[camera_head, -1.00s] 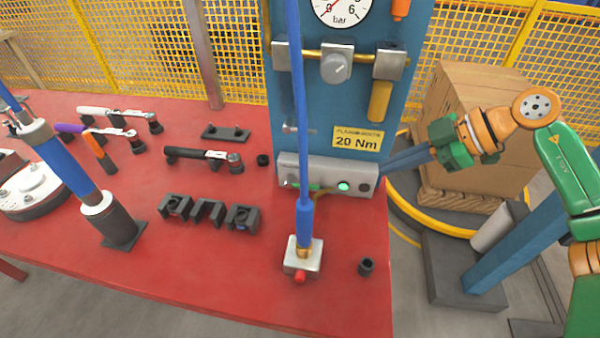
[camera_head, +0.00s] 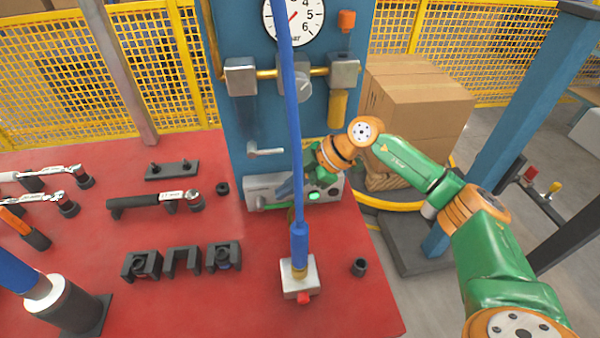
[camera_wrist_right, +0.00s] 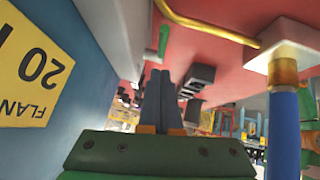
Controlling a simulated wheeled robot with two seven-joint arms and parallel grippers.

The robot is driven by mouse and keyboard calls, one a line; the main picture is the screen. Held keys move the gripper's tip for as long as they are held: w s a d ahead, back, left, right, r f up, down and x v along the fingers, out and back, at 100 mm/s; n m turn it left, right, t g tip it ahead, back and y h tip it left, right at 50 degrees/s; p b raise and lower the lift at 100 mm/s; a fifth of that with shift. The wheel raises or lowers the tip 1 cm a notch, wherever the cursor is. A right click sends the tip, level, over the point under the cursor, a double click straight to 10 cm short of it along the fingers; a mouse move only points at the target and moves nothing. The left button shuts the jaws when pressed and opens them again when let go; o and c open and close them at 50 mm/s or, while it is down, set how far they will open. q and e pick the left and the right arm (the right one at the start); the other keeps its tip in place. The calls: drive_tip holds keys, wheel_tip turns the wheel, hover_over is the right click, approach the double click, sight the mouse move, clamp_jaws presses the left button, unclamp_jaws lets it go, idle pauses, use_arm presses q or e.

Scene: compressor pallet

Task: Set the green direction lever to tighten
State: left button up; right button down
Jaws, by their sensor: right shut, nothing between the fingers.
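The green direction lever (camera_head: 273,207) shows as a thin green bar along the lower front of the grey control box (camera_head: 330,193), close to the blue hanging rod. Its set direction is too small to read. It also appears as a short green bar (camera_wrist_right: 163,42) in the right wrist view, ahead of the fingers. My right gripper (camera_head: 285,188) is in front of the control box, its fingers reaching left toward the lever, partly behind the rod. The fingers (camera_wrist_right: 160,80) are together and empty, apart from the lever in the wrist view. My left gripper is not in view.
The blue rod (camera_head: 299,240) stands before the box, above a white block (camera_head: 300,277). A lit green button (camera_head: 313,196) is on the box. A black socket (camera_head: 359,267), black holders (camera_head: 182,260) and a wrench (camera_head: 155,201) are on the red table (camera_head: 270,315).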

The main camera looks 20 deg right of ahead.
sight(283, 205)
drive_tip(key=shift+w+d+f, duration=0.1)
drive_tip(key=shift+d+f, duration=0.1)
drive_tip(key=shift+f, duration=0.55)
drive_tip(key=shift+w+d+f, duration=0.1)
drive_tip(key=shift+d+f, duration=0.05)
drive_tip(key=shift+f, duration=0.55)
drive_tip(key=shift+f, duration=0.1)
drive_tip(key=shift+f+b, duration=0.5)
drive_tip(key=shift+f, duration=0.05)
drive_tip(key=shift+s+d+f+y, duration=0.15)
drive_tip(key=shift+y, duration=0.35)
drive_tip(key=shift+s, duration=0.1)
